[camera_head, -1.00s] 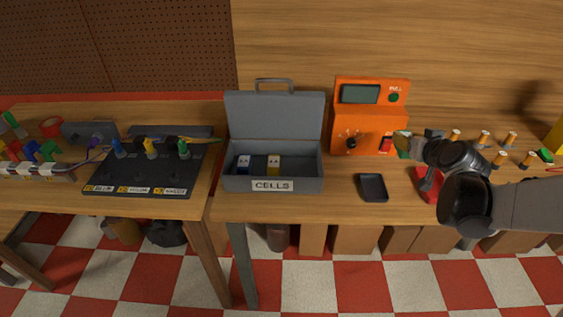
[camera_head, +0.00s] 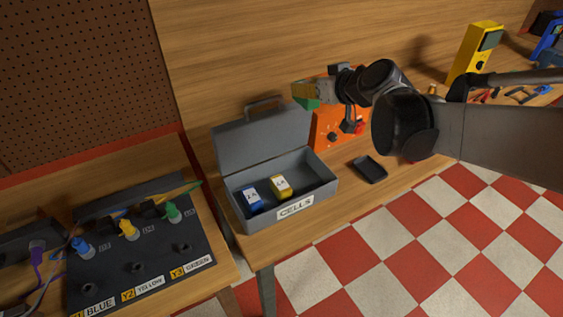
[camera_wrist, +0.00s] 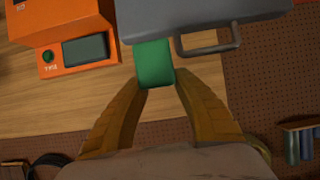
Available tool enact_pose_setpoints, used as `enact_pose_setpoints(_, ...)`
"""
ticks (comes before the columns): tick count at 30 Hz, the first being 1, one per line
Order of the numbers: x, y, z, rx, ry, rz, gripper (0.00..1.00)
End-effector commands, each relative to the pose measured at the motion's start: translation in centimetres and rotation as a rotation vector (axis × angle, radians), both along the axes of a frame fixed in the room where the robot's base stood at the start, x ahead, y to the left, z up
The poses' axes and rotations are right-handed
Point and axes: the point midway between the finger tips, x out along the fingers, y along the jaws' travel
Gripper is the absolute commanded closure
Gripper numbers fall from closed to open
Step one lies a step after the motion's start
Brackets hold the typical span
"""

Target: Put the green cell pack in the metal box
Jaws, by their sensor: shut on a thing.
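The green cell pack (camera_wrist: 155,62) is between the fingertips of my gripper (camera_wrist: 158,84) in the wrist view. In the head view my gripper (camera_head: 312,95) is shut on the green pack (camera_head: 307,103) and holds it up in the air, in line with the area right of the box's raised lid. The metal box (camera_head: 238,205) is grey, open and labelled CELLS. A blue cell pack (camera_head: 251,199) and a yellow cell pack (camera_head: 281,186) are inside it. The box floor to their right looks bare. In the wrist view the lid (camera_wrist: 180,14) lies just beyond the green pack.
The orange meter (camera_head: 326,132) stands right of the box, partly hidden behind my arm. A dark tray (camera_head: 369,169) lies in front of it. A black panel (camera_head: 150,250) with coloured plugs is at the left. A yellow meter (camera_head: 472,52) stands far right.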

Motion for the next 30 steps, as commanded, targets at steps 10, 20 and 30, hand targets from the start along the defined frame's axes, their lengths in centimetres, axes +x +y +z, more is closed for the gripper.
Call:
enact_pose_setpoints(10,0.0,0.2,-8.8,0.000,0.000,0.004,1.00)
enact_pose_setpoints(20,0.0,0.1,-18.6,0.000,0.000,0.003,1.00)
enact_pose_setpoints(30,0.0,0.1,-23.7,0.001,-0.001,0.003,1.00)
